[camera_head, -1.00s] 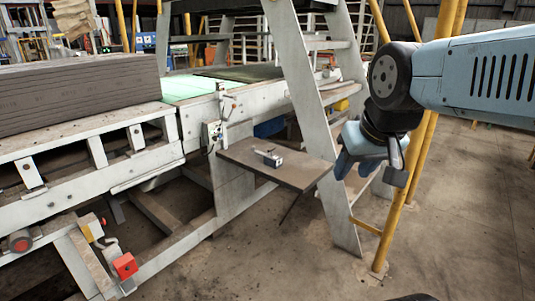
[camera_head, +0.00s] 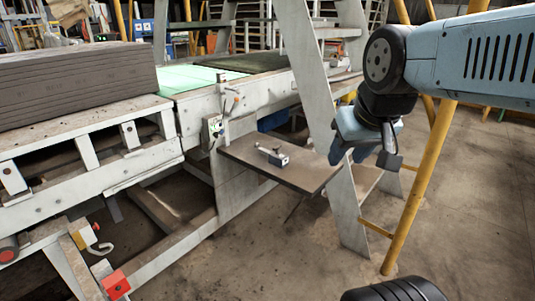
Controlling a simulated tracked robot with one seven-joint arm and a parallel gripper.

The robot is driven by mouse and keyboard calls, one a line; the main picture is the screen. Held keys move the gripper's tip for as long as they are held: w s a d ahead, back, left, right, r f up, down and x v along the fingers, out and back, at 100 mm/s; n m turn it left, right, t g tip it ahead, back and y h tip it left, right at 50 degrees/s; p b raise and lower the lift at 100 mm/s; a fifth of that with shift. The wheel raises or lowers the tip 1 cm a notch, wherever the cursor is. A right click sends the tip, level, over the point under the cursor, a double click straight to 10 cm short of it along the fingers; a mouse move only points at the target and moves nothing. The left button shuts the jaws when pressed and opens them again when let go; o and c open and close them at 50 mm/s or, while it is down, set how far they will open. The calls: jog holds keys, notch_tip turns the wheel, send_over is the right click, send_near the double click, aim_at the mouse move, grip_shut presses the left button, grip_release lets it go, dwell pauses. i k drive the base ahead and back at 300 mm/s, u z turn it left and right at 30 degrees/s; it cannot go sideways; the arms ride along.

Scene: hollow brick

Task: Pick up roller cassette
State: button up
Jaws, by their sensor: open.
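The roller cassette (camera_head: 272,156) looks like a small grey metal block with a dark part at its left end. It lies on a brown shelf board (camera_head: 292,173) on the side of the machine. My gripper (camera_head: 362,158) hangs from the arm to the right of the cassette, beyond the board's right end in the picture. It is open, and nothing shows between its fingers. It is apart from the cassette.
A stack of dark boards (camera_head: 75,85) lies on the machine at left. Bare concrete floor (camera_head: 320,270) is clear in front.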

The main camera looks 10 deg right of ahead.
aim_at(279, 159)
jog(key=z, duration=0.3)
jog(key=i, duration=1.45)
jog(key=z, duration=0.1)
